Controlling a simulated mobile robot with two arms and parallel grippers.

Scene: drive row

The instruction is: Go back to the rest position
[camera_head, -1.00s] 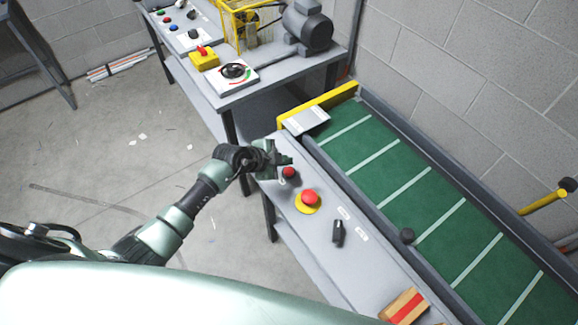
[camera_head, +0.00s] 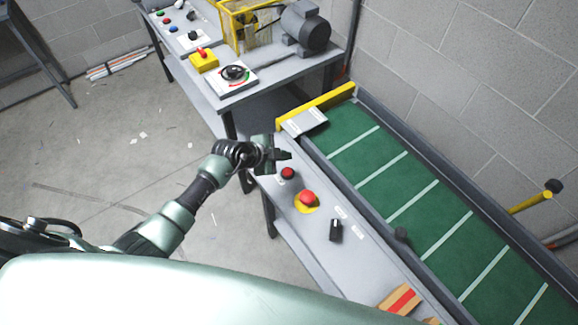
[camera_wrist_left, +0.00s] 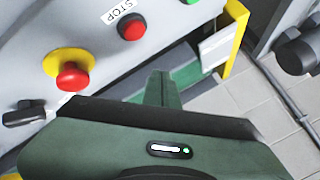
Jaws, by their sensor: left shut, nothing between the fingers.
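My left gripper (camera_head: 284,155) is shut and empty. In the head view it is above the far end of the grey control panel (camera_head: 300,228), just beyond the red button (camera_head: 288,173). In the left wrist view the shut fingers (camera_wrist_left: 163,88) point toward the panel's far end and touch no button there. The same view shows the red button (camera_wrist_left: 132,27) beside a STOP label, and the red mushroom button (camera_wrist_left: 73,76) on its yellow base. My right gripper is not in view.
A green conveyor belt (camera_head: 395,182) with white stripes runs along the wall right of the panel. The panel also has a black switch (camera_head: 336,230). A striped box (camera_head: 400,299) is at the near end. A bench with a motor (camera_head: 305,30) is behind. Open floor (camera_head: 100,160) lies left.

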